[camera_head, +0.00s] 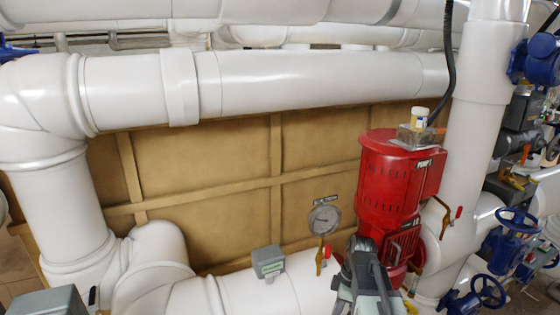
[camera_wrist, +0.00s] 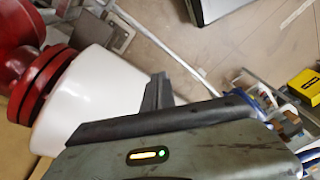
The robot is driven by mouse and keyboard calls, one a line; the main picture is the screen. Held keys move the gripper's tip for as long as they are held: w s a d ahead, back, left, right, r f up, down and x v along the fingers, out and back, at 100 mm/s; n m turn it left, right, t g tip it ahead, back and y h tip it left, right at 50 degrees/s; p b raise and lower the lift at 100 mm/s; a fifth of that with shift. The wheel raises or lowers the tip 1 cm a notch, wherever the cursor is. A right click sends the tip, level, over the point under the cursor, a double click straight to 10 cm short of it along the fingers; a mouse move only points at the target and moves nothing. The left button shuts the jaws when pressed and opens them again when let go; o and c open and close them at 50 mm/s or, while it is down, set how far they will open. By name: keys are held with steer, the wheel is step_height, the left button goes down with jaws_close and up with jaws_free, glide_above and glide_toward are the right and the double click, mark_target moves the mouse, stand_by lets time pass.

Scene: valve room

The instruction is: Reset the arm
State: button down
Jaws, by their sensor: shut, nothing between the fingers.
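My arm rises from the bottom of the head view, with my grey and black gripper (camera_head: 360,245) at its upper end, in front of the lower part of a red pump (camera_head: 388,180). The gripper is shut and empty. In the wrist view, the dark fingers of my gripper (camera_wrist: 158,92) stand up beyond a grey housing with a small lit indicator. A white pipe (camera_wrist: 85,100) and a red flanged part (camera_wrist: 40,85) show to their left. I cannot tell from these views how far the gripper is from the pump.
A round gauge (camera_head: 324,219) and a grey box (camera_head: 268,262) sit on the lower pipe. Blue valve wheels (camera_head: 487,290) are at the right. A yellow box (camera_wrist: 305,86) is at the right in the wrist view.

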steer(key=s+m, duration=0.1)
steer(key=m, duration=0.4)
steer(key=s+f+m+h, duration=0.1)
steer(key=s+m, duration=0.1)
steer(key=m, duration=0.3)
steer(key=s+a+f+m+h, duration=0.1)
steer(key=m, duration=0.4)
steer(key=shift+s+t+b, duration=0.2)
steer(key=shift+t+b, duration=0.1)
